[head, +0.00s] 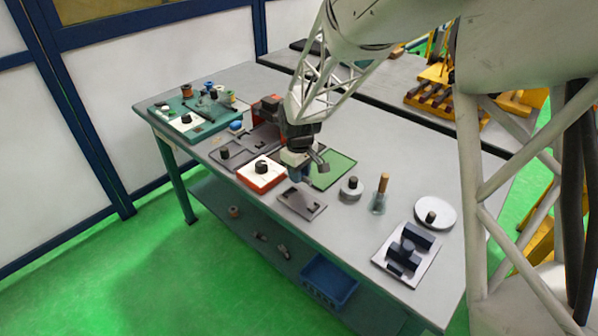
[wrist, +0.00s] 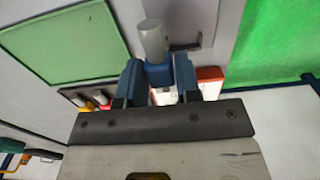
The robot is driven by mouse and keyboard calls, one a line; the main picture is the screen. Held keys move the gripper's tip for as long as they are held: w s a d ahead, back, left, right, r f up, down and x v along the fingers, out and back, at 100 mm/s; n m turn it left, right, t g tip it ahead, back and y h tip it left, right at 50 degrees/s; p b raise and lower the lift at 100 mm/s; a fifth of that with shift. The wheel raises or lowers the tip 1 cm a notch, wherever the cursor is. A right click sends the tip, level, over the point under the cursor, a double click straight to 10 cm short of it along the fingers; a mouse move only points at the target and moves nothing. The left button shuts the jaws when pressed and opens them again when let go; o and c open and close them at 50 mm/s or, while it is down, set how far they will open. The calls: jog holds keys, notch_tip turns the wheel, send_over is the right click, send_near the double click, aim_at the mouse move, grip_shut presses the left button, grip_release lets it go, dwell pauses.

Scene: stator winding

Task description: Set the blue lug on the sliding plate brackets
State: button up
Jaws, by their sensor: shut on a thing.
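My gripper (wrist: 157,72) is shut on a small part with a blue body (wrist: 159,76) and a light grey cylindrical end (wrist: 152,38), which I take for the blue lug. In the head view my gripper (head: 300,172) hangs above the table, close over a flat grey plate (head: 302,202) with small dark raised parts, perhaps the sliding plate with its brackets. Whether the held part touches the plate, I cannot tell. The grey end also shows in the head view (head: 321,158), tilted to the right. My gripper hides part of the scene behind it.
An orange-and-white block (head: 261,176) with a black knob stands left of the plate. A green mat (head: 334,168) lies behind. To the right are a round grey part (head: 351,189), a wooden-handled tool (head: 380,194), a white disc (head: 436,213) and a white plate with dark blocks (head: 386,245).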

jog(key=shift+w, duration=0.1)
dwell(0.3)
send_near(252, 142)
jog(key=shift+w+f, duration=0.1)
dwell(0.5)
jog(key=shift+f, duration=0.1)
jog(key=shift+f, duration=1.9)
jog(key=shift+f, duration=1.3)
dwell(1.4)
jog(key=o, duration=1.3)
jog(key=shift+c, duration=0.2)
